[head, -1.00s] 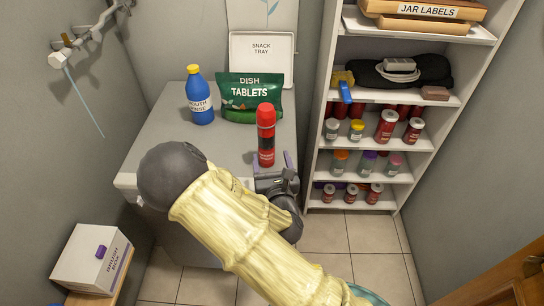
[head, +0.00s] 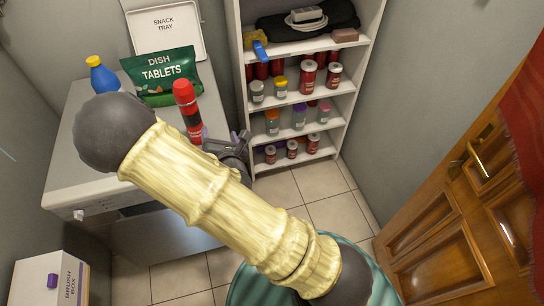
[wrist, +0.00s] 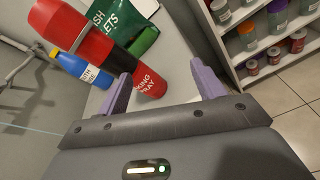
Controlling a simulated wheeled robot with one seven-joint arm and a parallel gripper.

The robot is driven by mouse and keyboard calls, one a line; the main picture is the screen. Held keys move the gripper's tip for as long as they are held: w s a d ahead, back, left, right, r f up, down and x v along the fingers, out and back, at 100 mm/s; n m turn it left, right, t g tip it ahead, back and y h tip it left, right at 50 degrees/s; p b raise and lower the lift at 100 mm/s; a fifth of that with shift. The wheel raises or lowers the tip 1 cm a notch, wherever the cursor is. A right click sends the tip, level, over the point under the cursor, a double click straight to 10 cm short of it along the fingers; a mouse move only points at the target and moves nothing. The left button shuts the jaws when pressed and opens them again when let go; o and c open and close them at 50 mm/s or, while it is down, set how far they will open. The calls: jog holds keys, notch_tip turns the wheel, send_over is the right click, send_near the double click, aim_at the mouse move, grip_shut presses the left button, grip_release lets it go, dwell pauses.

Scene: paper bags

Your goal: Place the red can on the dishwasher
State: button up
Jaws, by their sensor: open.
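The red can (head: 187,106) is a tall red spray can with a dark band. It stands upright on the grey top of the dishwasher (head: 88,182), near its right edge. In the wrist view, the can (wrist: 150,84) appears tilted, with its lower end ahead of the purple fingertips. My gripper (head: 224,137) is open and empty, just right of the can in the head view. In the wrist view, the fingers of my gripper (wrist: 163,88) are spread apart. The can seems clear of their grip; whether one finger touches it I cannot tell.
Behind the can are a green dish tablets pouch (head: 162,76), a blue bottle (head: 102,75) and a white snack tray (head: 166,24). A shelf (head: 345,85) with jars stands right. A wooden door (head: 460,215) is at far right, a brush box (head: 50,280) lower left.

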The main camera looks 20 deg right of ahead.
jog(key=s+d+f+m+g, duration=0.1)
jog(key=s+d+m+g, duration=0.5)
jog(key=m, duration=1.1)
jog(key=s+d+r+m+g, duration=0.5)
jog(key=s+m, duration=0.5)
jog(key=m, duration=0.3)
jog(key=shift+s+r+g, duration=0.4)
jog(key=shift+r+g, duration=0.35)
jog(key=shift+g, duration=0.05)
jog(key=shift+a, duration=0.1)
